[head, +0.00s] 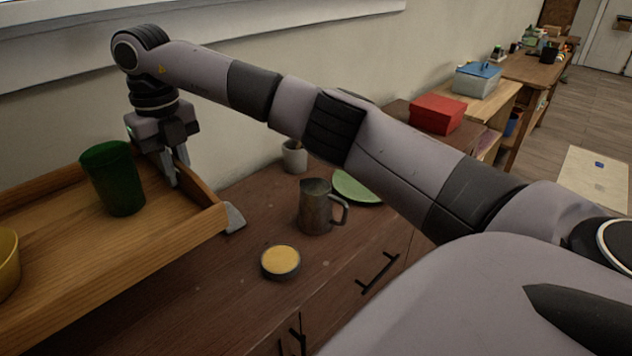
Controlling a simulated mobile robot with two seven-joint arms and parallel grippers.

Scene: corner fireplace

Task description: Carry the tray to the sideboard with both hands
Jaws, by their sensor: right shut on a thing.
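The wooden tray (110,262) fills the lower left, partly cut off by the picture edge. It overlaps the dark wooden sideboard (225,295); I cannot tell whether it rests on it or hangs above it. A dark green cup (113,178) stands upright in the tray. A yellow bowl (8,263) is in it at the left edge, mostly cut off. My right gripper (172,178) points down at the tray's far right side and is shut on its rim. My left gripper is not in view.
On the sideboard are a metal mug (315,208), a round yellow-topped tin (280,262), a green plate (354,188) and a small pot (294,157). A grey flat piece (234,217) lies by the tray's corner. A red box (437,114) stands farther back.

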